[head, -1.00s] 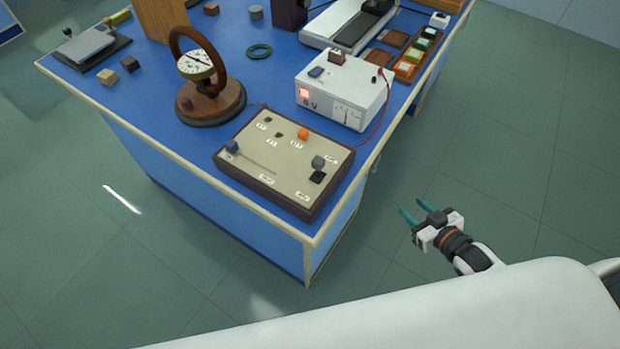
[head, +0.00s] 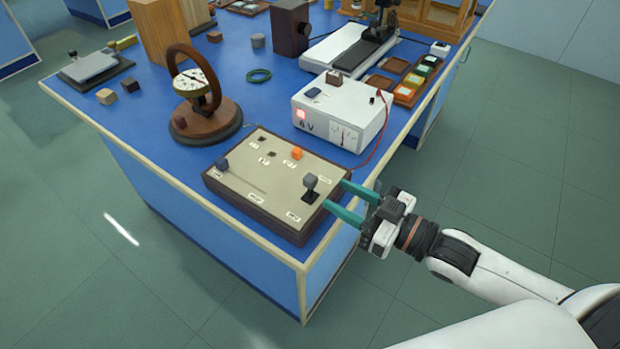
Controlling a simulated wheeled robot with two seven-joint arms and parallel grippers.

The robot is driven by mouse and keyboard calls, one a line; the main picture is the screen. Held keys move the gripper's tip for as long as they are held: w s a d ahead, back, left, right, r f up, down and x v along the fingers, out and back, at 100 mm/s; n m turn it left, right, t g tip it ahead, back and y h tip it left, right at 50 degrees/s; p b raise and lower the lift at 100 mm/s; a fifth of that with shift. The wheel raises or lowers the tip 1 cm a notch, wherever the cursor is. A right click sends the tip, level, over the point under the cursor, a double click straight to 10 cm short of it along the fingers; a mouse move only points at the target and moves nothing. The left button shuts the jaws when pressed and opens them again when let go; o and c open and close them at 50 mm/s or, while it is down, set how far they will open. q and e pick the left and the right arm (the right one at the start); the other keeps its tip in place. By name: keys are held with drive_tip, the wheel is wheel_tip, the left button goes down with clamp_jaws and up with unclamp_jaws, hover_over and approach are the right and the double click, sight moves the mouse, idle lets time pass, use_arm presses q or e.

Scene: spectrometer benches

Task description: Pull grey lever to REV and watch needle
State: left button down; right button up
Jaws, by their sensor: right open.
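The grey lever (head: 311,182) stands on a dark base at the right end of the control box (head: 246,196), a beige panel with a dark wooden rim. Small white labels sit around the lever, too small to read. The needle is in the round white dial (head: 192,81) of the ring instrument on a wooden base, behind the box to the left. My right gripper (head: 336,201) is open, its teal fingers pointing left at the box's right edge, close to the lever but apart from it. My left gripper is not in view.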

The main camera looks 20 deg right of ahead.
sight(314, 184)
drive_tip(key=shift+x, duration=3.8)
clamp_jaws()
drive_tip(key=shift+p, duration=0.3)
drive_tip(key=shift+s+a, duration=0.1)
drive_tip(key=shift+s+a+n+p, duration=0.2)
drive_tip(key=shift+n+p, duration=0.25)
drive_tip(key=shift+n, duration=0.2)
drive_tip(key=shift+s+a+n+p, duration=0.1)
drive_tip(key=shift+a+n+p, duration=0.1)
drive_tip(key=shift+n+p, duration=0.35)
drive_tip(key=shift+s+a+f+n+p, duration=0.15)
drive_tip(key=shift+s+a+n+p, duration=0.15)
drive_tip(key=shift+n, duration=0.5)
drive_tip(key=shift+s+a+f+n+p, duration=0.15)
drive_tip(key=shift+a+f+n, duration=0.1)
drive_tip(key=shift+n, duration=0.55)
